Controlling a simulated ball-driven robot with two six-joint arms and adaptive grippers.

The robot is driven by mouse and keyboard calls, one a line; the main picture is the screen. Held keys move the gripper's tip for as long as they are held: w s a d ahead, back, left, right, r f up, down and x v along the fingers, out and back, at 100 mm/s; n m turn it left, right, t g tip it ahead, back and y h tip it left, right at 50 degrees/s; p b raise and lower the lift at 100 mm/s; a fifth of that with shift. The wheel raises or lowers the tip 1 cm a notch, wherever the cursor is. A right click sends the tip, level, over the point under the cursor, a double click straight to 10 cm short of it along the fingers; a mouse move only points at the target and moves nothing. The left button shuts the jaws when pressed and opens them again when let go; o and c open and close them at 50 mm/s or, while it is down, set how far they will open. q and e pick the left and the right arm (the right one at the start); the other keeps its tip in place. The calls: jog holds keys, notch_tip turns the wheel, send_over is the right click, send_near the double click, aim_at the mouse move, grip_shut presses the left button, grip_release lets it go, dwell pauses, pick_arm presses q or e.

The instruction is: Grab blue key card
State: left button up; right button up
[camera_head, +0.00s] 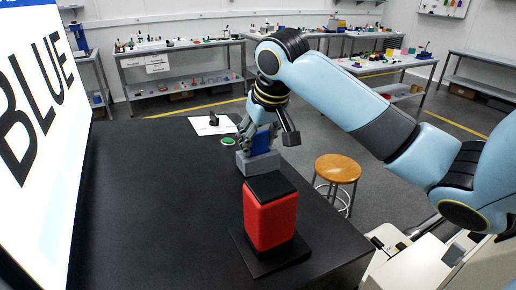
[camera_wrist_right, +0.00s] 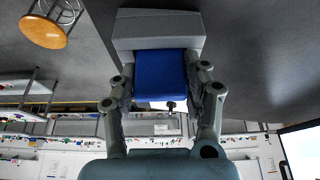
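The blue key card (camera_head: 261,142) stands upright in a grey block-shaped holder (camera_head: 258,163) on the black table. My right gripper (camera_head: 262,130) reaches down to it from above. In the right wrist view the blue key card (camera_wrist_right: 160,72) lies between the two fingers of my right gripper (camera_wrist_right: 159,76), whose tips appear to touch its side edges. The far end of the card meets the grey holder (camera_wrist_right: 158,30), so it still sits at the holder. My left gripper is not in view.
A red box with a black top (camera_head: 270,215) stands in front of the holder. A green button (camera_head: 228,141) and a white sheet with a dark object (camera_head: 213,124) lie behind. A large screen reading BLUE (camera_head: 40,130) borders the left. The table's left part is clear.

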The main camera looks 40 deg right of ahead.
jog(key=c, duration=0.3)
jog(key=shift+c, duration=0.2)
jog(key=shift+r, duration=0.1)
